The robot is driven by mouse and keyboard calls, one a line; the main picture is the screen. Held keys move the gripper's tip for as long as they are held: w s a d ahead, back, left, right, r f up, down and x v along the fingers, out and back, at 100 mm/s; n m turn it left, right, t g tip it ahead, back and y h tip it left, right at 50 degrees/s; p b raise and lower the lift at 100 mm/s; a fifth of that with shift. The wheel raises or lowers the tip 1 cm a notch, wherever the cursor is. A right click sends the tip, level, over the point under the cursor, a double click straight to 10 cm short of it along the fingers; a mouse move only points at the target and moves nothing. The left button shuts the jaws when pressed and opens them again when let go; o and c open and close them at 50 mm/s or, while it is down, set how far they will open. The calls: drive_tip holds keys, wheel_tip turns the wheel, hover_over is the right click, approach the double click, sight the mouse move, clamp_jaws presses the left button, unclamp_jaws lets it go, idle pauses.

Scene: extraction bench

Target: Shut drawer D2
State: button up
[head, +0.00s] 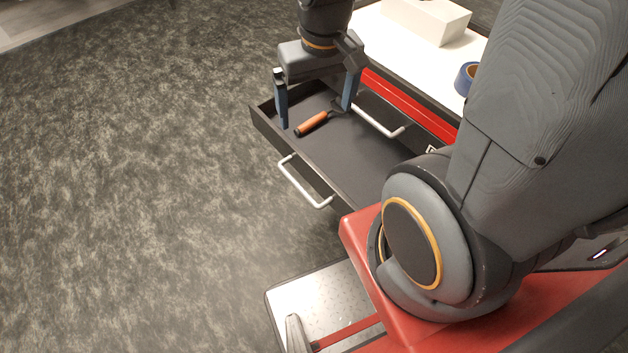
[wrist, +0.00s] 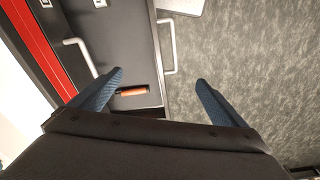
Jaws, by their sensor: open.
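A dark drawer (head: 352,153) stands pulled out of a red-fronted cabinet; no readable label shows whether it is D2. Its white bar handle (head: 303,182) is on its outer front. In the wrist view the drawer (wrist: 122,42) and its handle (wrist: 169,46) also show. An orange-handled tool (head: 314,123) lies inside the drawer. My gripper (head: 315,117) is open and empty above the drawer's far end, its blue fingers apart. In the wrist view my gripper (wrist: 160,76) has its fingers either side of the drawer front's line, apart from the handle.
A second white handle (head: 378,122) sits on the cabinet's closed front. The white top (head: 400,55) bears a white box (head: 428,18) and a blue tape roll (head: 466,79). Grey floor (head: 130,170) in front of the drawer is clear. My arm hides part of the cabinet.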

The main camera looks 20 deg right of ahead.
drive_tip(key=shift+w+a, duration=0.1)
drive_tip(key=shift+w, duration=0.1)
drive_tip(key=c, duration=0.3)
drive_tip(key=w+a+f+n, duration=0.2)
drive_tip(key=w+n, duration=0.1)
drive_tip(key=w, duration=0.1)
drive_tip(key=w+a+f+n+h, duration=0.1)
drive_tip(key=w+a+f+n, duration=0.1)
drive_tip(key=w+n, duration=0.2)
drive_tip(key=w+a+f+n+g+b, duration=0.1)
drive_tip(key=w+a+n, duration=0.1)
drive_tip(key=w+n, duration=0.1)
drive_tip(key=shift+w+a+f+h, duration=0.1)
drive_tip(key=shift+w+f+h, duration=0.1)
drive_tip(key=shift+w, duration=0.25)
drive_tip(key=shift+w+a+f+h, duration=0.1)
drive_tip(key=shift+w+f, duration=0.1)
drive_tip(key=shift+w, duration=0.25)
clamp_jaws()
drive_tip(key=w+a+f+n+h, duration=0.3)
drive_tip(key=w+a+f+n, duration=0.8)
drive_tip(key=w+d+f+p, duration=0.2)
drive_tip(key=d+f+p, duration=0.2)
drive_tip(key=d+f, duration=0.3)
drive_tip(key=shift+d+f+t, duration=0.4)
drive_tip(key=shift+f, duration=0.45)
